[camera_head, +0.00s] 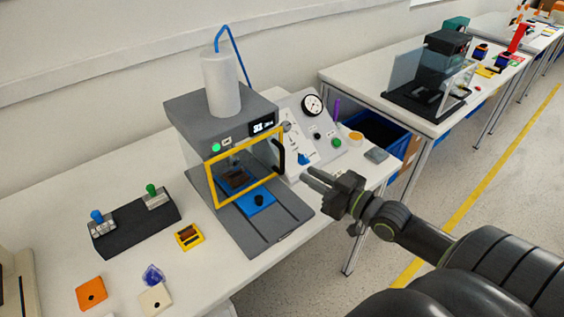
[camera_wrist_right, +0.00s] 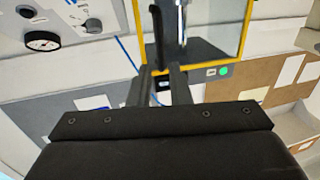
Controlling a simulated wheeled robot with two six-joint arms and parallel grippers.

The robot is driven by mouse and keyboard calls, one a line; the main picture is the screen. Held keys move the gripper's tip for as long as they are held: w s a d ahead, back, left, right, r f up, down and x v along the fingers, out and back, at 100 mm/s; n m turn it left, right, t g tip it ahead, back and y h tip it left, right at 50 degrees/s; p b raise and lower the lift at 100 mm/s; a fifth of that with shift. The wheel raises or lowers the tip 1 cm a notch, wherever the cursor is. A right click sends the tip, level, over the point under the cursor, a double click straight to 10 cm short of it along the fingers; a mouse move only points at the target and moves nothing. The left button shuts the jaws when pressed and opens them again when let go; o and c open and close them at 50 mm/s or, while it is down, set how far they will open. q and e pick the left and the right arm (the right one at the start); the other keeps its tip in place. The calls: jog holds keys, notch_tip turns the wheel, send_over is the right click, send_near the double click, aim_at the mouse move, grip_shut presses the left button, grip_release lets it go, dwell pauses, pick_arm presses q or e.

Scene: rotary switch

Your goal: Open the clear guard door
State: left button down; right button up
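The clear guard door has a yellow frame (camera_head: 246,180) and stands across the front of the grey machine (camera_head: 222,108). A black upright handle (camera_head: 279,155) is on its right side. In the right wrist view the frame (camera_wrist_right: 246,32) and the handle (camera_wrist_right: 158,35) show at the top, just beyond the fingertips. My right gripper (camera_head: 308,176) is to the right of the handle, pointing at it, and apart from it. Its two fingers (camera_wrist_right: 158,72) are spread with nothing between them. My left gripper is in neither view.
A sloped control panel (camera_head: 316,130) with a gauge stands right of the machine. A blue plate (camera_head: 257,200) lies on the grey base before the door. A black block with two levers (camera_head: 133,226) and small parts are at the left. A blue bin (camera_head: 375,134) is behind.

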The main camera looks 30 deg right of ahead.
aim_at(284, 161)
jog(key=b+x, duration=0.2)
jog(key=x, duration=0.7)
jog(key=shift+w+a+f, duration=0.1)
jog(key=shift+w, duration=0.25)
jog(key=shift+c, duration=0.5)
grip_shut()
